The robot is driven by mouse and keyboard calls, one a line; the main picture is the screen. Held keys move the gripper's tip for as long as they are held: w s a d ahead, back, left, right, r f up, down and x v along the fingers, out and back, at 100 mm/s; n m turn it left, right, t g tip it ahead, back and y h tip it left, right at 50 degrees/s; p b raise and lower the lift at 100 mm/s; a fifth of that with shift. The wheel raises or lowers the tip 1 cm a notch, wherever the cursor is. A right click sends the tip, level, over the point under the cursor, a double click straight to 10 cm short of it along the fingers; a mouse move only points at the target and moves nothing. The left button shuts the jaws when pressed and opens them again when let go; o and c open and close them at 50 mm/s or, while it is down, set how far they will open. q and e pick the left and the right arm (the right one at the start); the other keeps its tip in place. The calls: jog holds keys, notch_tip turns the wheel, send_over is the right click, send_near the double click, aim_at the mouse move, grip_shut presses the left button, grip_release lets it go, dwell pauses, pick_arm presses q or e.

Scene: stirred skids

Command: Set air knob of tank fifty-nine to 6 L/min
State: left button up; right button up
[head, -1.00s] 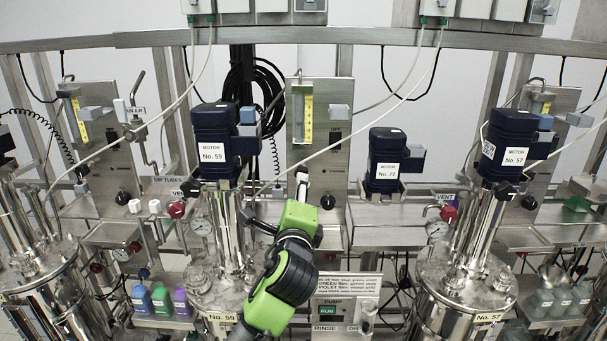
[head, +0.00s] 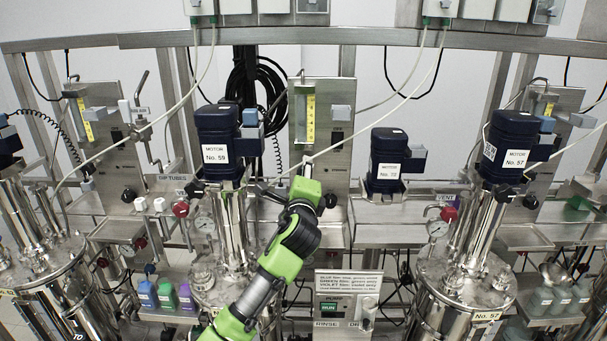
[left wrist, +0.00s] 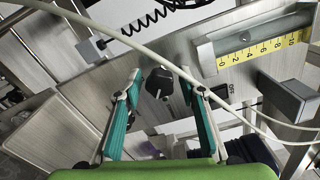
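The motor labelled No. 59 (head: 218,145) stands left of a steel panel (head: 341,155) with a flow meter and yellow scale (head: 311,118). A black knob (head: 328,201) sits low on that panel, right beside my green left arm. In the left wrist view, the black knob (left wrist: 159,83) lies between the teal fingers of my left gripper (left wrist: 160,78), which is open. Clear gaps show on both sides of the knob; I cannot tell how deep the fingers reach. My right gripper is not in view.
A grey block (head: 341,112) juts from the panel beside the scale, and also shows in the left wrist view (left wrist: 290,100). A pale hose (left wrist: 130,35) crosses near the fingers. Motor No. 72 (head: 388,160) stands to the right.

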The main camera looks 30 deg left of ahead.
pick_arm(q)
jog(key=c, duration=0.7)
jog(key=n, duration=0.5)
jog(key=shift+c, duration=0.2)
jog(key=o, duration=1.1)
jog(key=v, duration=1.2)
